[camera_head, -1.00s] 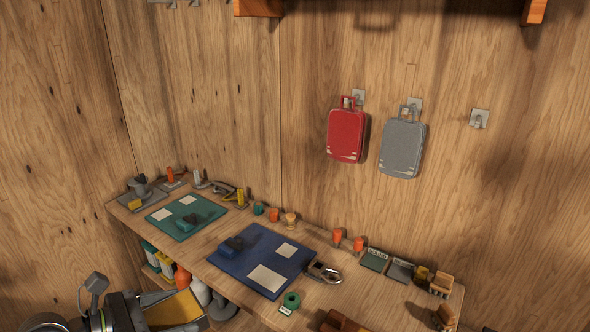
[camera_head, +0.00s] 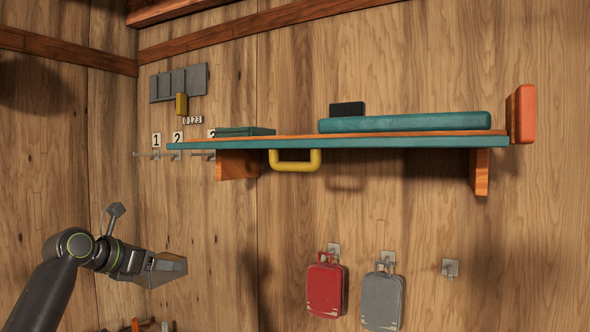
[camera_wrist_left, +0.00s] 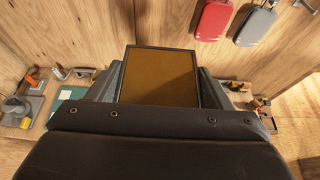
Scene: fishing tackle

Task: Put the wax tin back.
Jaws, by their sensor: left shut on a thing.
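My left gripper (camera_head: 170,268) is at the lower left of the head view, in front of the wooden wall and below the shelf. In the left wrist view its jaws (camera_wrist_left: 158,85) are shut on a flat rectangular thing with an amber-brown face and a thin dark rim, which looks to be the wax tin (camera_wrist_left: 160,75). In the head view the grey fingers mostly hide the tin. My right gripper is in neither view.
A teal and orange shelf (camera_head: 400,142) holds a long teal box (camera_head: 405,122), a small dark box (camera_head: 347,109) and a flat teal case (camera_head: 245,131). A grey rack (camera_head: 180,83) hangs left. Red (camera_head: 325,288) and grey (camera_head: 382,300) cases hang below.

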